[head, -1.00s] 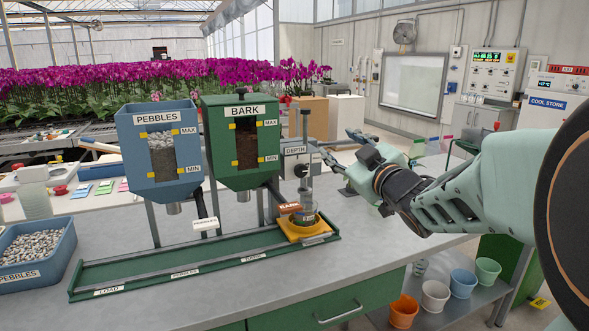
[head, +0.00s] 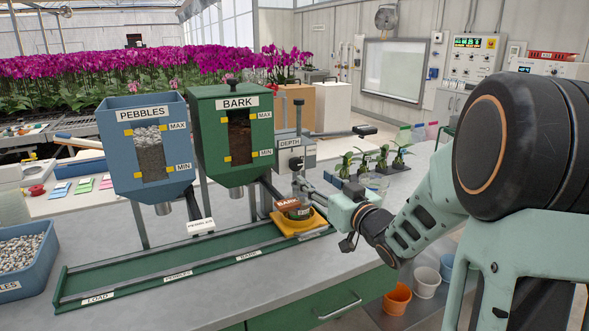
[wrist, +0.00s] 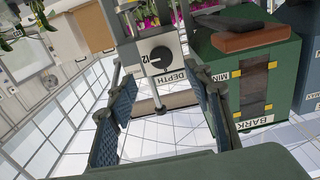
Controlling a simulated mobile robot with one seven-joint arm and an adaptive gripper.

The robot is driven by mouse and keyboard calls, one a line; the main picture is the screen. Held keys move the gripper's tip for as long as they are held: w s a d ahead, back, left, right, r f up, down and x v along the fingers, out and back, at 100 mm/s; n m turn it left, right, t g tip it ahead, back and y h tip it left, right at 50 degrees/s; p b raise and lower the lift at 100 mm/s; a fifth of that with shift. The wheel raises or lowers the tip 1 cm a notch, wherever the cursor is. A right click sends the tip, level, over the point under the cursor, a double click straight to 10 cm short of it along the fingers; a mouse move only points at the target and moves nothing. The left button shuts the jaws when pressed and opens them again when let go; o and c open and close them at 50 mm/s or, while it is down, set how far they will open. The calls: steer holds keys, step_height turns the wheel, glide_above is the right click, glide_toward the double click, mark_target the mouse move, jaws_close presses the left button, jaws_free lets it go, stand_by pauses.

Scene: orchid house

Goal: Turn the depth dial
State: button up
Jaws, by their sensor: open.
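The depth dial (head: 296,163) is a dark round knob on a grey box (head: 309,153) labelled DEPTH, right of the green bark hopper. In the wrist view the dial (wrist: 160,58) shows as a black knob on a pale plate, with "12" beside it and the DEPTH label below. My gripper (head: 312,193) is open and empty, in front of and slightly below the dial in the head view. In the wrist view my gripper's fingers (wrist: 159,78) stand wide on either side, with the dial framed between and beyond them. They appear apart from it.
The green bark hopper (head: 237,133) and blue pebbles hopper (head: 115,155) stand left of the dial. Several small plants (head: 381,158) stand behind my gripper.

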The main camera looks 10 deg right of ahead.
mark_target(297, 166)
steer(key=x, duration=0.9)
steer(key=shift+a, duration=0.1)
steer(key=shift+c, duration=0.2)
steer(key=shift+f, duration=0.1)
steer(key=c, duration=1.1)
